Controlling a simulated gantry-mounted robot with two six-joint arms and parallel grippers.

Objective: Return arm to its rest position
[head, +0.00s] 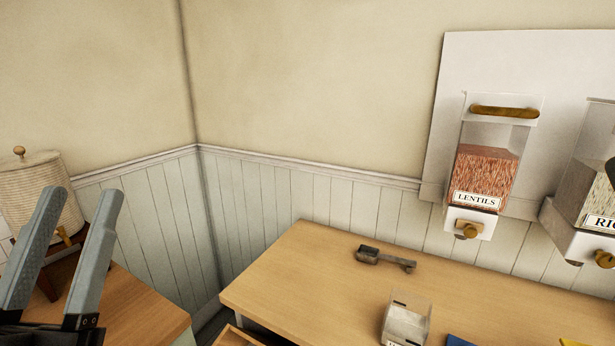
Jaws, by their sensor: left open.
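My left gripper (78,238) shows at the lower left of the head view. Its two grey fingers point up and are apart, with nothing between them. It is in front of the left wooden surface and a cream lidded container. My right gripper cannot be made out; only a small dark shape shows at the right edge.
A wooden counter (310,268) holds a small dark metal tool (385,258) and a clear box (406,320). A lentils dispenser (484,175) and a second dispenser (598,200) hang on a white wall panel (455,80). A cream lidded container (55,180) stands left. A gap separates the counters.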

